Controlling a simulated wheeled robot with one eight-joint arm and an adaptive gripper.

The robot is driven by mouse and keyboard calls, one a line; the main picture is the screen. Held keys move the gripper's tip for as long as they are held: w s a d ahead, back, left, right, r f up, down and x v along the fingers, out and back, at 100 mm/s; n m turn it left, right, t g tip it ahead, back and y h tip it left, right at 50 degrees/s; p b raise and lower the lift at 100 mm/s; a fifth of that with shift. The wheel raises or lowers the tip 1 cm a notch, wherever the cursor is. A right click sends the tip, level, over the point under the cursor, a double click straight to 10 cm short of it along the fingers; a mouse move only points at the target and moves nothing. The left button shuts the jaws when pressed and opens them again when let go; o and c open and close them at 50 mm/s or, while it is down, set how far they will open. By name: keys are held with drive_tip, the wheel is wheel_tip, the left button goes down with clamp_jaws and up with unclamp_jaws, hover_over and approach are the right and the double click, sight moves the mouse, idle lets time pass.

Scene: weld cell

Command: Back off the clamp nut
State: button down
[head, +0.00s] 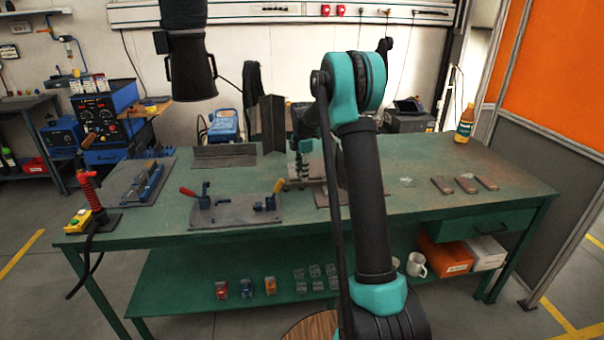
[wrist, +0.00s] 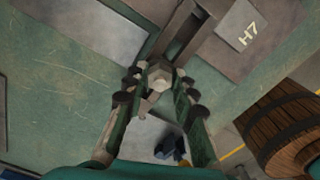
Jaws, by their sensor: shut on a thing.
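The clamp nut (wrist: 160,74) is a pale hexagonal piece in the middle of the wrist view. My gripper (wrist: 158,78) has a finger on each side of it and is shut on it. A dark slotted bar (wrist: 182,34) runs away from the nut toward the top of the wrist view. In the head view my gripper (head: 303,160) is over the bench behind my arm, pointing down. The nut itself cannot be made out there. My arm hides part of the fixture around it.
A dark upright angle piece (head: 270,125) stands behind. Flat bars (head: 465,185) lie to the right. A plate marked H7 (wrist: 245,35) and a wooden barrel-like thing (wrist: 285,130) show in the wrist view.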

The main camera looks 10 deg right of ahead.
drive_tip(key=c, duration=1.2)
unclamp_jaws()
wheel_tip(320, 180, up, 12)
drive_tip(key=s+d+f+m+t, duration=0.1)
drive_tip(key=s+f+m, duration=0.4)
drive_tip(key=s, duration=0.9)
drive_tip(key=s+d+f+m+t, duration=0.1)
drive_tip(key=s+f+m, duration=0.4)
drive_tip(key=s+m, duration=0.4)
drive_tip(key=s+d+f+m+t, duration=0.2)
drive_tip(key=s+f+m, duration=0.3)
drive_tip(key=s, duration=1.3)
drive_tip(key=shift+s+f+m, duration=0.1)
drive_tip(key=shift+s+m, duration=0.05)
drive_tip(key=shift+m, duration=0.65)
drive_tip(key=shift+s+f+m, duration=0.1)
drive_tip(key=shift+s+m, duration=0.05)
drive_tip(key=shift+m, duration=0.65)
